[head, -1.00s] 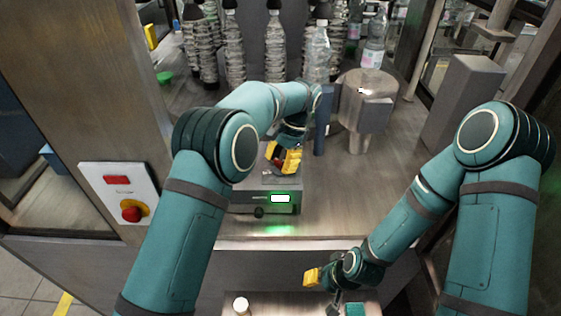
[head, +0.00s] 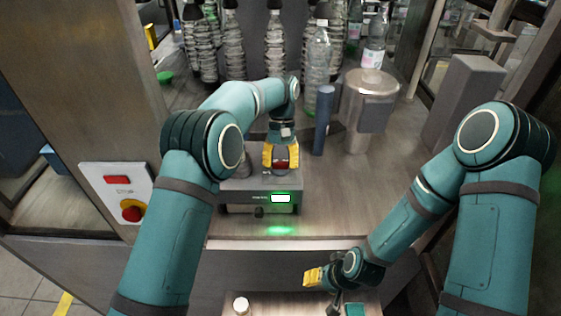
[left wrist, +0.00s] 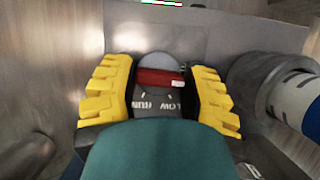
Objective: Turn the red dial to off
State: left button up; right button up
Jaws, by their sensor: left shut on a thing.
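The red dial (head: 281,165) sits on top of the grey labeller box (head: 236,190), between the yellow fingers of my left gripper (head: 281,158). The gripper is shut on it from above. In the left wrist view the dial's red bar (left wrist: 152,77) lies roughly level across the picture, with a white mark at its right end. Printed words, seemingly RUN and LOW, show below the bar; the dial's other markings are hidden. My right gripper (head: 314,277) is low at the front, away from the dial; its opening is unclear.
A dark blue post (head: 323,120) and a steel canister (head: 368,105) stand right of my left gripper. Several bottles (head: 275,45) stand behind. A red emergency button (head: 131,211) is on the left panel. The counter right of the box is clear.

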pick_arm(q)
jog(key=shift+f+n, duration=0.1)
jog(key=shift+n, duration=0.4)
jog(key=o, duration=1.2)
jog(key=shift+v, duration=3.75)
jog(key=shift+a, duration=0.2)
